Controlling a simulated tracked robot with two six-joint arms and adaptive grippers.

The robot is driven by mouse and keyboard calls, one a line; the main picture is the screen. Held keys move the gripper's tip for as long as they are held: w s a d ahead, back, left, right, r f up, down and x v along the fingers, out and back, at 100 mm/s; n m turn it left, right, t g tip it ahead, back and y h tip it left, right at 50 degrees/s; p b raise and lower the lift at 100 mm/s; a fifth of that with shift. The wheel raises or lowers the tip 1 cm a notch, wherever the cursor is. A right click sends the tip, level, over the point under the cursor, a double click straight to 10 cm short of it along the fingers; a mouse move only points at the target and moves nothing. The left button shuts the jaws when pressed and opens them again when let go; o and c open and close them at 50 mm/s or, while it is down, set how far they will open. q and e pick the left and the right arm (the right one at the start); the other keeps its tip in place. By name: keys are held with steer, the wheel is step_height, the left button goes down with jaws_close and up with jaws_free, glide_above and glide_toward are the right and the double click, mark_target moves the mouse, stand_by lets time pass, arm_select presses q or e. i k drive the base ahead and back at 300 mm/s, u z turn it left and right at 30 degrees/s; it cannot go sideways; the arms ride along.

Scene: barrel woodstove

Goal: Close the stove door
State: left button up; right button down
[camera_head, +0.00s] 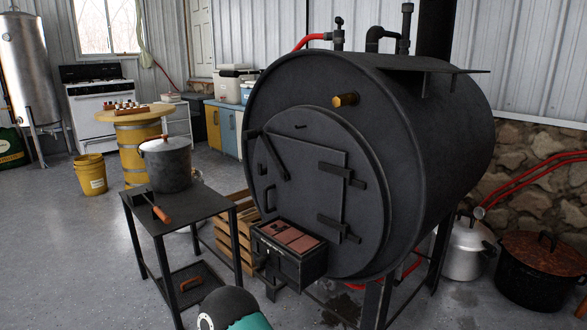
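The barrel stove (432,150) is a large black drum lying on a dark stand, right of the picture's middle. The stove door (308,190) is a dark square plate on its round front. Hinge straps (340,228) are on its right side. A handle (270,198) and a slanted latch bar (275,158) are on its left. The door lies nearly flat against the front; I cannot tell whether a small gap shows. Neither gripper is in view.
A box of reddish bricks (292,238) juts out below the door. A small metal table (195,212) with a grey pot (166,165) and a wooden-handled tool (160,212) stands left. Pots (468,250) stand right. Open floor (70,250) lies at the left.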

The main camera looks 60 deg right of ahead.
mark_target(313, 197)
steer(key=u, duration=0.15)
steer(key=i, duration=0.7)
steer(key=z, duration=0.8)
steer(key=i, duration=0.7)
steer(key=z, duration=0.5)
steer(key=k, duration=0.9)
steer(key=z, duration=0.2)
steer(key=i, duration=0.9)
steer(key=u, duration=0.05)
